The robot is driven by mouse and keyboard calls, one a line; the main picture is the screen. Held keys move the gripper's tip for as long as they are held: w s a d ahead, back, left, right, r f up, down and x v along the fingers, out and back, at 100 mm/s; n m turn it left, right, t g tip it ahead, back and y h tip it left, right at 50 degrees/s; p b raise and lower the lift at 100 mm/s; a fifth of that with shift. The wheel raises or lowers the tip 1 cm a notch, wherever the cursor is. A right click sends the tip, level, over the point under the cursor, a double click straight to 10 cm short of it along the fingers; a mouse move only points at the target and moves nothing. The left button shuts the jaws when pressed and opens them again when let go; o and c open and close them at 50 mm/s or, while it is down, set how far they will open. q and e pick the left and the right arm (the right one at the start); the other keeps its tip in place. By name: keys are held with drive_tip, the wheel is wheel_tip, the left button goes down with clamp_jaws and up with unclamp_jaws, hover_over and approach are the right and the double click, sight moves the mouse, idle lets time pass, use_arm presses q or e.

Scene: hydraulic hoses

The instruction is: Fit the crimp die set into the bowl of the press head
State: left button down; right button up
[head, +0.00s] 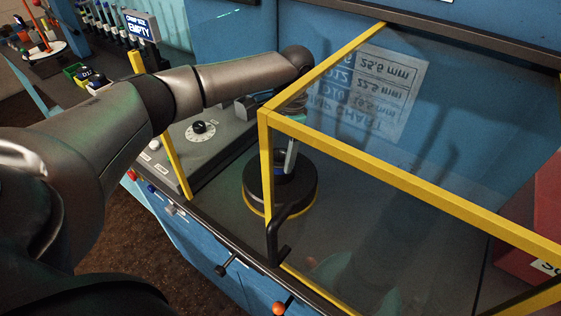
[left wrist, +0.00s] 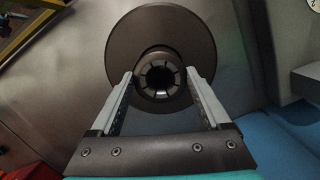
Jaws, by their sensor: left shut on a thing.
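The press head is a round black drum with a yellow band (head: 259,197), low on the bench behind the clear guard in the head view. In the left wrist view it is a wide dark disc (left wrist: 204,40). My left gripper (head: 290,158) points down at it; its two grey fingers (left wrist: 160,75) are shut on the crimp die set (left wrist: 160,94), a dark segmented ring with a round hole. The die set lies in front of the disc's middle in the wrist view; I cannot tell how deep it sits in the bowl. My right gripper is out of view.
A yellow-framed clear guard (head: 400,162) stands around the press area. A grey panel with a dial (head: 201,131) is left of it. A display reading "EMPTY" (head: 141,26) and a green bin (head: 74,70) are at back left. A red box (head: 540,215) is at right.

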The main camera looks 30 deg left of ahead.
use_arm(q)
drive_tip(key=shift+f, duration=1.4)
drive_tip(key=shift+f, duration=0.1)
unclamp_jaws()
drive_tip(key=shift+f, duration=0.1)
wheel_tip(320, 180, up, 12)
drive_tip(key=w+p, duration=0.1)
drive_tip(key=shift+w+d, duration=0.35)
drive_tip(key=shift+d, duration=0.1)
